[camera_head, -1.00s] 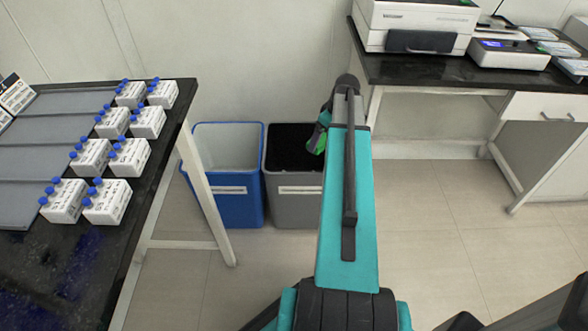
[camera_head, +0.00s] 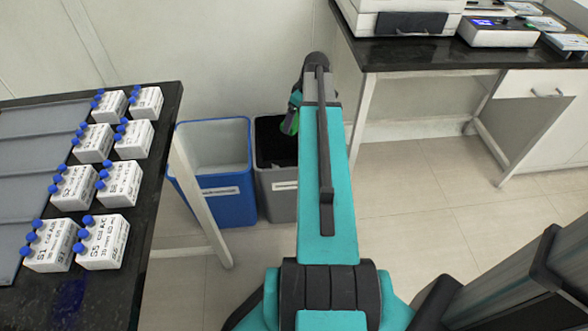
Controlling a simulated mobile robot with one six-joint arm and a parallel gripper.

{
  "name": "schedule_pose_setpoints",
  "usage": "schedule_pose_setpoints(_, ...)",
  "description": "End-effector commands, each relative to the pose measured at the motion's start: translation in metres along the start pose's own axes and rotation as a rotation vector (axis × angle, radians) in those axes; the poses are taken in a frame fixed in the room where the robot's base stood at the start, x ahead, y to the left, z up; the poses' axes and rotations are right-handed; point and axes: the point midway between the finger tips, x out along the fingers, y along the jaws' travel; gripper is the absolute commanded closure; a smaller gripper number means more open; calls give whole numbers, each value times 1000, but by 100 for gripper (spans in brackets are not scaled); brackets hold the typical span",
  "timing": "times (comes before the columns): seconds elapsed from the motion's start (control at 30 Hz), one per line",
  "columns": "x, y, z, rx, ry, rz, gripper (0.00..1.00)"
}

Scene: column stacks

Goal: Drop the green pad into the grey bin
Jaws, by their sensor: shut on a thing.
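The grey bin (camera_head: 280,207) stands on the floor against the back wall, with a dark inside. Its right part is hidden behind my arm. The green pad (camera_head: 290,122) shows as a small green patch at the far end of my arm, in front of the bin's dark opening in the picture. My gripper (camera_head: 292,112) is mostly hidden by my arm's end and is shut on the pad. I cannot tell how high the pad is above the bin's rim.
A blue bin (camera_head: 229,205) stands directly left of the grey bin. A black-topped table (camera_head: 150,190) with several white blue-capped boxes (camera_head: 104,242) is at the left. A black-topped bench (camera_head: 400,55) with white devices is at the right. The floor (camera_head: 415,215) right of my arm is clear.

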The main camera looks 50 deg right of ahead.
Motion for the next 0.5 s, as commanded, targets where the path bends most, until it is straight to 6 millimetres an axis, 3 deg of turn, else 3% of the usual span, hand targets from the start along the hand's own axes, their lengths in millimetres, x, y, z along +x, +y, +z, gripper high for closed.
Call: schedule_pose_setpoints(0.5, 35, 0, 10, 1, 0, 0, 32)
